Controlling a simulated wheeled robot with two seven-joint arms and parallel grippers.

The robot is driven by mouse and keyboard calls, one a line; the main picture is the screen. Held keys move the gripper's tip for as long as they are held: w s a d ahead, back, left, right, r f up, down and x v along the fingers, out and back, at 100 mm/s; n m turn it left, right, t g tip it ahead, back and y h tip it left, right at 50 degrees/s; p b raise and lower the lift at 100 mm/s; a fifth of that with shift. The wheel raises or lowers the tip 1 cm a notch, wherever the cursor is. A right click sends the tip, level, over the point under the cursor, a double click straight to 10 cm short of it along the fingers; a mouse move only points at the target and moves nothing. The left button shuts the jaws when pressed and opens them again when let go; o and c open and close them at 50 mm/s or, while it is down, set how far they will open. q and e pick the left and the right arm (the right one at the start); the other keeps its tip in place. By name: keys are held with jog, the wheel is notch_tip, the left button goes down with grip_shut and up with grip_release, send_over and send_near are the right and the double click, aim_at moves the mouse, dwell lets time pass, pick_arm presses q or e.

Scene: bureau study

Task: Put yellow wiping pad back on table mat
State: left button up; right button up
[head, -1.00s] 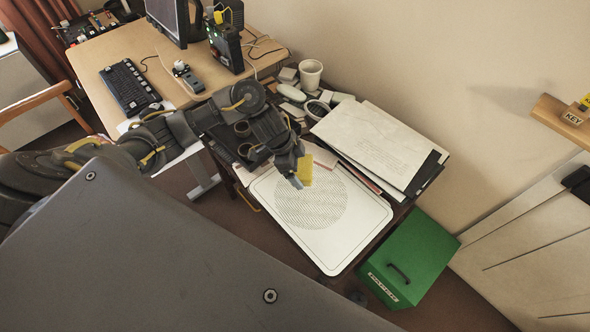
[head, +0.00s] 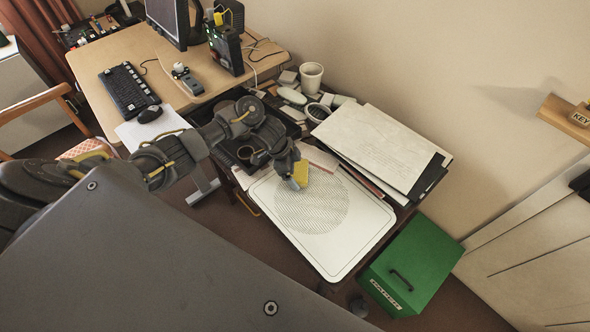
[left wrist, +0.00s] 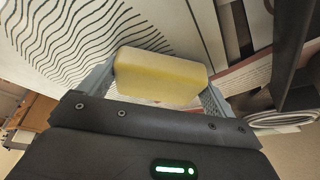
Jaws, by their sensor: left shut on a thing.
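The yellow wiping pad (head: 301,173) is held in my left gripper (head: 295,181), over the upper left part of the white table mat (head: 343,249). The mat is a rounded rectangle with a thin dark border and a round pattern of wavy lines. In the left wrist view the pad (left wrist: 160,76) sits between the two fingers of the gripper (left wrist: 158,84), with the mat's wavy lines (left wrist: 75,40) behind it. I cannot tell whether the pad touches the mat. My right gripper is not in view.
A stack of papers and folders (head: 375,147) lies beside the mat at the upper right. A white cup (head: 311,76) and several small items stand behind. A green box (head: 412,262) is at the lower right. The desk (head: 107,52) with a keyboard (head: 128,90) is at the left.

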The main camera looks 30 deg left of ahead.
pick_arm(q)
jog(key=shift+f, duration=0.1)
jog(key=shift+s+f, duration=0.1)
jog(key=shift+f, duration=0.1)
jog(key=shift+s+d+f+b, duration=0.1)
jog(key=shift+s+f+b, duration=0.1)
jog(key=shift+f+b, duration=0.1)
jog(key=o, duration=0.7)
jog(key=shift+o, duration=0.3)
jog(key=shift+s+f, duration=0.1)
jog(key=shift+f, duration=0.05)
jog(key=shift+d, duration=0.1)
jog(key=shift+r, duration=0.45)
jog(key=p+v, duration=0.2)
jog(key=v, duration=1)
jog(key=shift+w+r, duration=0.35)
jog(key=shift+r, duration=0.05)
